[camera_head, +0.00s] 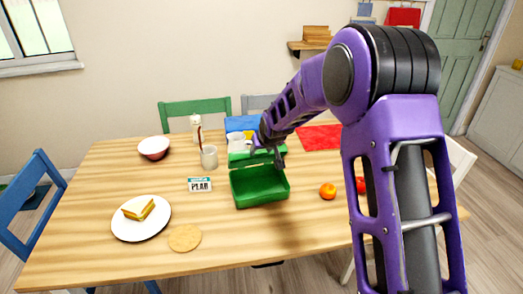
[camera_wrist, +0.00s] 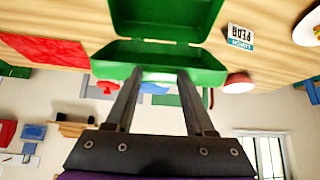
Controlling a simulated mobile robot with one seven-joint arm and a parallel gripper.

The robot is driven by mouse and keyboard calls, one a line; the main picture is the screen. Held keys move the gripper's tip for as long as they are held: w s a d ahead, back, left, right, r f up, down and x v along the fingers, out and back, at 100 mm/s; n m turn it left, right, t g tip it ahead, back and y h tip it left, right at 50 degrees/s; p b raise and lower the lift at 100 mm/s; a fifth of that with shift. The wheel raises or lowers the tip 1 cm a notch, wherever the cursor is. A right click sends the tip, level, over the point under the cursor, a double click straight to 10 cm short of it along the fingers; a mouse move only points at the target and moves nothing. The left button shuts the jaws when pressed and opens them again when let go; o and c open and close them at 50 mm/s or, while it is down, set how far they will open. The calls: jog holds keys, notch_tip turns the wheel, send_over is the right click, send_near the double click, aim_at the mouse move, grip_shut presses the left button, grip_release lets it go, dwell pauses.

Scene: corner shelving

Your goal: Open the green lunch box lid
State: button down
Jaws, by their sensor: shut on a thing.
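The green lunch box (camera_head: 262,190) stands open on the wooden table, its base empty. Its green lid (camera_head: 243,160) is raised at the far side, roughly upright. My gripper (camera_head: 272,152) is at the lid's upper edge. In the wrist view, which is upside down, the lid (camera_wrist: 108,66) lies across the fingertips and the base (camera_wrist: 165,18) shows beyond it. The two fingers of my gripper (camera_wrist: 160,76) stand apart, shut on the lid's edge; the exact contact is partly hidden.
A PEAR label card (camera_head: 200,184), a cup (camera_head: 209,157) and a plate with a sandwich (camera_head: 141,217) are left of the box. An orange (camera_head: 328,191) is to the right. A red mat (camera_head: 320,138) lies behind. The table in front of the box is clear.

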jog(key=shift+c, duration=1.2)
grip_release()
jog(key=v, duration=1.7)
jog(key=shift+s, duration=0.2)
jog(key=shift+r, duration=0.1)
